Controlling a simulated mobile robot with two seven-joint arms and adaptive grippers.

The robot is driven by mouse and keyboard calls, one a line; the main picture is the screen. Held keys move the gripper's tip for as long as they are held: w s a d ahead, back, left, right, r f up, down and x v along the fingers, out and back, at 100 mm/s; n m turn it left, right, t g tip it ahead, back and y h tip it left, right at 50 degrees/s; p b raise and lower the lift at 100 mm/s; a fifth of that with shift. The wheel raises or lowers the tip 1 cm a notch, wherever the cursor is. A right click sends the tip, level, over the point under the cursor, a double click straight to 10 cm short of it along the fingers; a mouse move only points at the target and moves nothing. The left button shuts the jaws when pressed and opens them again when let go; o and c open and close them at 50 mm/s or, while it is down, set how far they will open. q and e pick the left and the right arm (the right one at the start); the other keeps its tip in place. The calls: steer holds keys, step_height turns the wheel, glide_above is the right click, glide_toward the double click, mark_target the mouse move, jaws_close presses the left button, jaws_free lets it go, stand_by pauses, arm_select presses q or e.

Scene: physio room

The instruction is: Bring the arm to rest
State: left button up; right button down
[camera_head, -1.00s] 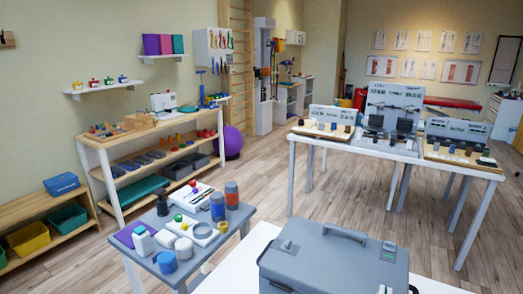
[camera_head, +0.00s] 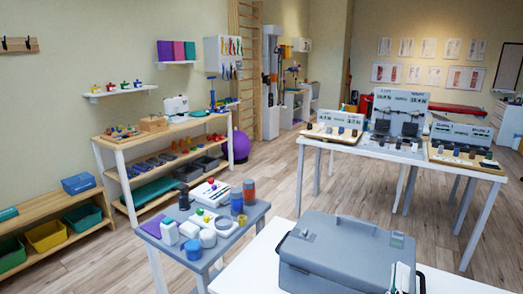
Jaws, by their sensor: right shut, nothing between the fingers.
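My right gripper (camera_head: 403,279) shows only in small part at the bottom edge, in front of the right end of a grey case. It is shut and empty. Most of it and its arm lie below the picture, and I cannot tell whether it touches the case. My left gripper and left arm are not in view.
The grey case (camera_head: 345,247) stands on a white table (camera_head: 246,262) right in front of me. A small grey table (camera_head: 262,207) with bottles, jars and blocks is to the left. A white table (camera_head: 316,143) with display boards stands behind. Wooden floor (camera_head: 290,187) is free between them.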

steer(key=a+f+n+g+y, duration=0.1)
steer(key=a+f+n+y, duration=0.4)
steer(key=f+n+y, duration=0.45)
steer(key=a+f+n+y, duration=0.5)
steer(key=a+f+n, duration=0.1)
steer(key=n, duration=0.7)
steer(key=s+d+f+n+g, duration=0.2)
steer(key=s+f+n+g, duration=0.1)
steer(key=f, duration=0.5)
steer(key=s+d+f+n+g+h, duration=0.1)
steer(key=s+f+n+g, duration=0.2)
steer(key=f, duration=0.5)
steer(key=s+d+f+n+g+h, duration=0.1)
steer(key=f+n, duration=0.3)
steer(key=f, duration=0.4)
steer(key=shift+s+d+f+g, duration=0.35)
steer(key=shift+s+d+g, duration=0.5)
steer(key=shift+s+g, duration=0.05)
